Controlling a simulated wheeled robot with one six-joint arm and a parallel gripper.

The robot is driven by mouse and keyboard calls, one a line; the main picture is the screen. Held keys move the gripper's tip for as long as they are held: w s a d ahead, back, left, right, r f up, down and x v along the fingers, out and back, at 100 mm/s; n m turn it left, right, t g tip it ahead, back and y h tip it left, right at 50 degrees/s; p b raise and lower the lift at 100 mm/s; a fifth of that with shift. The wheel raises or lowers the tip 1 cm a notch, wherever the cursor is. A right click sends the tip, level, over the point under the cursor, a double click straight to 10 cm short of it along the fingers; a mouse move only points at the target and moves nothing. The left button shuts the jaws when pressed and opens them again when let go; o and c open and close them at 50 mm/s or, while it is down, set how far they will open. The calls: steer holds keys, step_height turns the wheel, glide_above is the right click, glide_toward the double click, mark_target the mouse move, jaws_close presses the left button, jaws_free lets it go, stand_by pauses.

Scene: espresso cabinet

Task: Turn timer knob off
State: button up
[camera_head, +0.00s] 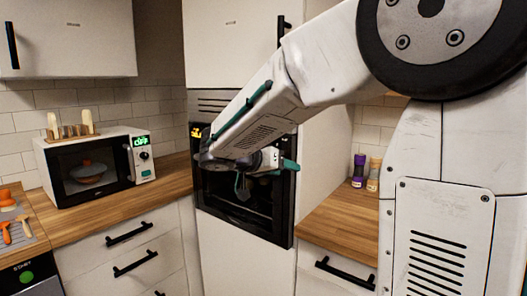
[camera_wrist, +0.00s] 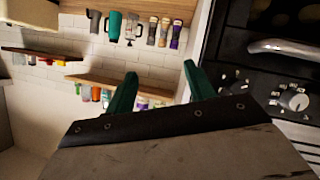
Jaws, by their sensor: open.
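A built-in black oven (camera_head: 238,205) stands in the tall white cabinet in the head view, its front partly hidden by my arm. In the wrist view, turned sideways, its panel carries a silver knob (camera_wrist: 295,101) with white markings around it. A second knob (camera_wrist: 236,86) is partly hidden behind a finger. I cannot read which is the timer knob. My gripper (camera_wrist: 160,70) is open and empty, its two green fingers apart. The panel and knobs lie to the right of the fingers, not between them. In the head view my gripper is in front of the oven.
A white microwave (camera_head: 92,165) with its own knob stands on the wooden counter at left. Two spice jars (camera_head: 358,168) stand on the right counter. The oven has a metal handle (camera_wrist: 285,47). Shelves (camera_wrist: 135,86) with bottles and cups show in the wrist view.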

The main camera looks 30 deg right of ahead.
steer(key=w+a+m+t+h, duration=0.1)
steer(key=w+m+t+h, duration=0.25)
steer(key=w, duration=1.15)
steer(key=w+d+t, duration=0.1)
steer(key=w+d, duration=0.2)
steer(key=d, duration=0.4)
steer(key=shift+r+n, duration=0.15)
steer(key=shift+n, duration=0.2)
steer(key=shift+c, duration=0.3)
steer(key=shift+s, duration=0.1)
steer(key=c, duration=0.9)
